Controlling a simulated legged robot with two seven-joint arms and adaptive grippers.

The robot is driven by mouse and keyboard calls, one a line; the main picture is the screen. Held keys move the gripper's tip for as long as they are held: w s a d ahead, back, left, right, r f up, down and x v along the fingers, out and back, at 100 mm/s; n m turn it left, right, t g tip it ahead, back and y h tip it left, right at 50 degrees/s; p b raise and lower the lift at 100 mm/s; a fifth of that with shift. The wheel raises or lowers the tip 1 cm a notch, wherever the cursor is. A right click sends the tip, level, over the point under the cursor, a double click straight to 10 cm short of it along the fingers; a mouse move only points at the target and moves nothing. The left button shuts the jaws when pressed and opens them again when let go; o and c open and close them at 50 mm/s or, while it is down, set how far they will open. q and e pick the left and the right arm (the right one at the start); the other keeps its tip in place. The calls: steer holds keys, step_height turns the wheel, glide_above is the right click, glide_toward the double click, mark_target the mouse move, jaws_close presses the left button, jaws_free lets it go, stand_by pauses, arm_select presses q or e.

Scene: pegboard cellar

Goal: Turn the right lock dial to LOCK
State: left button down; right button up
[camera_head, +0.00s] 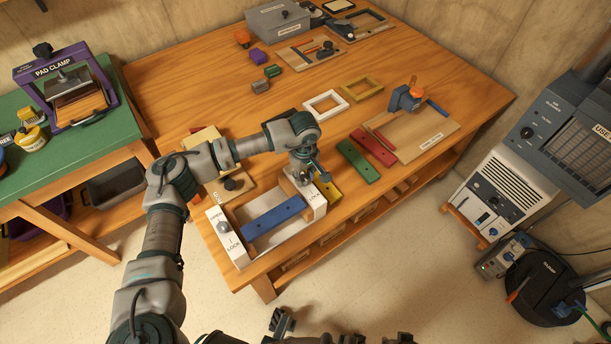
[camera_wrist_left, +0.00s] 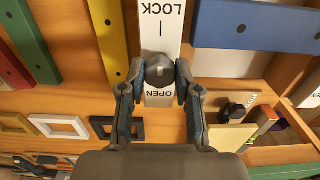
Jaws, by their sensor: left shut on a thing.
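A tray-like fixture with white end plates (camera_head: 232,240) stands at the table's front edge, with a blue bar (camera_head: 273,216) lying across it. The left dial (camera_head: 223,227) is grey and sits on the left plate beside its LOCK label. My left gripper (camera_head: 304,175) points down over the right plate. In the left wrist view its fingers are shut on the right lock dial (camera_wrist_left: 160,71), a dark round knob. The white plate (camera_wrist_left: 160,27) reads LOCK on one side of the dial and OPEN on the other. The fingers partly hide the dial, and I cannot tell its exact setting.
A yellow bar (camera_head: 328,189), a green bar (camera_head: 358,161) and a red bar (camera_head: 373,147) lie right of the fixture. White (camera_head: 326,104) and yellow (camera_head: 362,89) frames lie farther back. Dark parts of my body show at the bottom edge; I cannot make out the right gripper's jaws.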

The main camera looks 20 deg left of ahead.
mark_target(303, 176)
arm_select(q)
steer(key=c, duration=0.9)
jaws_free()
steer(key=shift+w+a+r, duration=0.15)
steer(key=shift+w+a, duration=0.05)
steer(key=shift+w, duration=0.05)
steer(key=shift+o, duration=0.4)
step_height(303, 176, up, 12)
steer(key=shift+f, duration=0.2)
steer(key=shift+a, duration=0.1)
